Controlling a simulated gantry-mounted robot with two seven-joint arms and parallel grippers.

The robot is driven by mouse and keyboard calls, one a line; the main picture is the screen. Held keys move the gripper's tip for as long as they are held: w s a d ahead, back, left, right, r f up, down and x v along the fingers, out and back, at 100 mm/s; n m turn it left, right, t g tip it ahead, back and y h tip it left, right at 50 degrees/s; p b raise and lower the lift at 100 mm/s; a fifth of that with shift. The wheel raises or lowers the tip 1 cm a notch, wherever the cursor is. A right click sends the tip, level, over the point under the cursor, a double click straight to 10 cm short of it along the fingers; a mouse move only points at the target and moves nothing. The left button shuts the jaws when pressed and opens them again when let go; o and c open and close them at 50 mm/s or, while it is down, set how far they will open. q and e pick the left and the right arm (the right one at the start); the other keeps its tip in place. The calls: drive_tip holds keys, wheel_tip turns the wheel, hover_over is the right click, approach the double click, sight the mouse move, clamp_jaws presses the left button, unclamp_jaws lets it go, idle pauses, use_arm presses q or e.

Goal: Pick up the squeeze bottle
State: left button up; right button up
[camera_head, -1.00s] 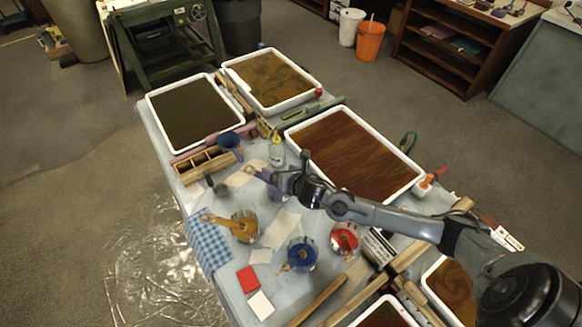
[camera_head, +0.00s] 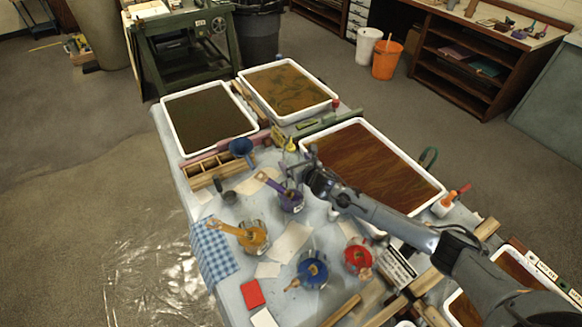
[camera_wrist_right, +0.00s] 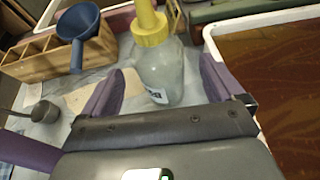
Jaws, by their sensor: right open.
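The squeeze bottle is clear with a yellow cap (camera_head: 290,145); in the head view most of its body is hidden behind my right gripper (camera_head: 296,172). In the right wrist view the bottle (camera_wrist_right: 160,72) stands upright on the table, with a small label low on its body. My right gripper (camera_wrist_right: 163,70) is open, with one purple-grey finger on each side of the bottle. Gaps show between the fingers and the bottle. My left gripper is not in view.
A tray of brown marbled liquid (camera_head: 443,190) lies close to the right of the bottle. A wooden compartment box (camera_head: 203,180) with a blue funnel (camera_head: 241,147) is to the left. Jars of purple (camera_head: 290,204), orange (camera_head: 254,240), blue (camera_head: 312,272) and red (camera_head: 358,258) paint stand nearer.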

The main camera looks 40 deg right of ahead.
drive_tip(key=b+x, duration=0.1)
drive_tip(key=x, duration=0.3)
drive_tip(key=shift+w+f, duration=0.15)
drive_tip(key=shift+w, duration=0.25)
drive_tip(key=shift+c, duration=0.3)
drive_tip(key=c, duration=0.6)
